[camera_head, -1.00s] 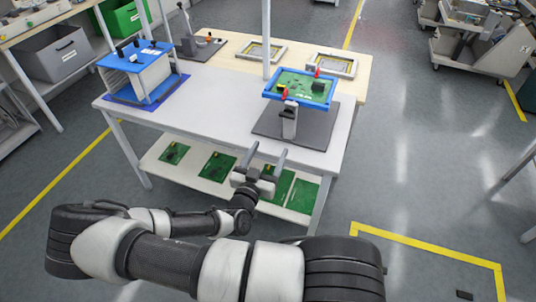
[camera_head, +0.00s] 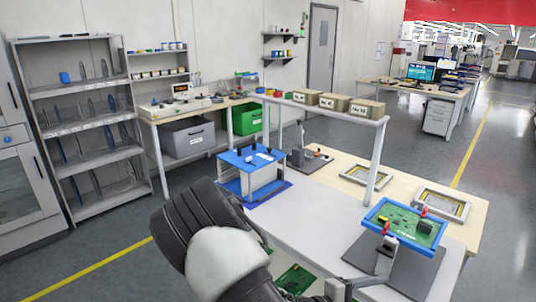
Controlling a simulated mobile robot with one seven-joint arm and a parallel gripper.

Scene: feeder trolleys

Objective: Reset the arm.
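My arm rises into the bottom middle of the head view, with a large dark and white link in front of the table (camera_head: 322,215). My gripper (camera_head: 368,284) is at the bottom edge, partly cut off, beside the table's front side. One finger shows, pointing right, with no second finger against it and nothing held. The other finger is out of the picture. The gripper looks open. A green circuit board in a blue frame (camera_head: 404,224) sits on a stand above a dark plate (camera_head: 420,272), to the right of the gripper.
A blue-topped rack (camera_head: 252,158) stands on the table's left part, close behind my arm link. A raised shelf (camera_head: 325,112) carries several cardboard boxes. Grey shelving (camera_head: 85,125) stands at the left. Open floor lies at the right and bottom left.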

